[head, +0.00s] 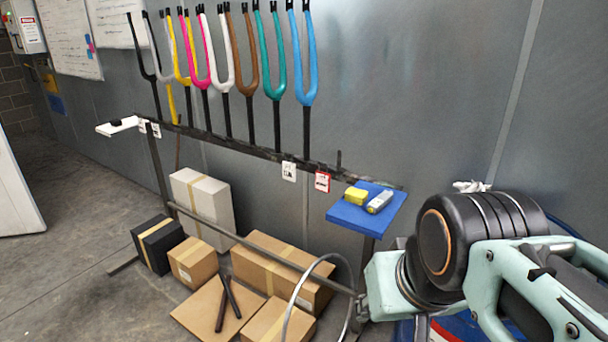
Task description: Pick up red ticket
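The red ticket (322,181) is a small white card with a red border and dark print. It hangs at the front of the dark horizontal rail, just left of the blue shelf. A white ticket (289,171) with dark print hangs a little to its left. My arm, mint green and black, fills the lower right, apart from the red ticket in the picture. I can make out no fingertips of my gripper.
The blue shelf (350,211) holds a yellow block (356,195) and a white-and-yellow item (380,201). Coloured forks stand along the rail (240,147). Cardboard boxes (193,262) and a thin hoop (290,311) are below. Open floor lies to the left.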

